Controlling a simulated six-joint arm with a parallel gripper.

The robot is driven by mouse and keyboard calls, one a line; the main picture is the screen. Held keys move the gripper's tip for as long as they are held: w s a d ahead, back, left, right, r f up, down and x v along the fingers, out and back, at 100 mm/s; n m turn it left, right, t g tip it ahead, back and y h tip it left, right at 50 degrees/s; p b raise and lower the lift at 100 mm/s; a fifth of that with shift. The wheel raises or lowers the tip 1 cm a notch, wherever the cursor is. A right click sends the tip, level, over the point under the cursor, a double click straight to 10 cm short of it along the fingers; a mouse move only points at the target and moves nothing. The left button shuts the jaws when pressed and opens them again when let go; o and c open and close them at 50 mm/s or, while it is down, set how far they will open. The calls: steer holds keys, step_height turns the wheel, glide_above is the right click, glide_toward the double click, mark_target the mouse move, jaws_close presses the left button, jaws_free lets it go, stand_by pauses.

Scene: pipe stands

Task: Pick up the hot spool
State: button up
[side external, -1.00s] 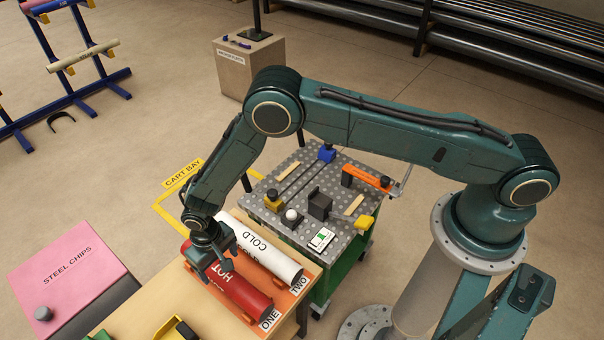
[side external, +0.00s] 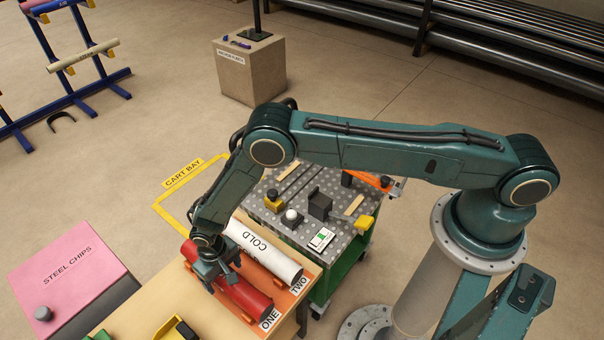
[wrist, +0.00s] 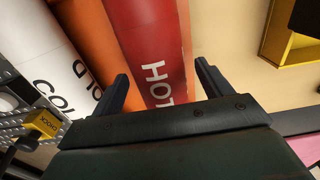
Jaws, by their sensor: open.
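The hot spool is a red pipe (side external: 245,297) marked HOT, lying on the orange board at the table's end. It also shows in the wrist view (wrist: 152,45). My gripper (side external: 217,278) is over the spool's middle. In the wrist view my gripper (wrist: 163,85) is open, with one finger on each side of the red pipe around the HOT lettering. I cannot tell whether the fingers touch it. The white COLD spool (side external: 262,250) lies parallel beside it, also on the orange board.
The orange board (side external: 299,295) is marked ONE and TWO. A metal-topped cart (side external: 345,228) with fixtures stands close behind the COLD spool. A pink STEEL CHIPS box (side external: 70,270) is at the left. A yellow bin (side external: 178,331) is on the table in front.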

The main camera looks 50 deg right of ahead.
steer(key=shift+f, duration=0.7)
steer(key=shift+r, duration=0.1)
steer(key=c, duration=1.5)
steer(key=shift+w, duration=0.1)
step_height(320, 180, up, 20)
steer(key=shift+f, duration=0.1)
stand_by(0.3)
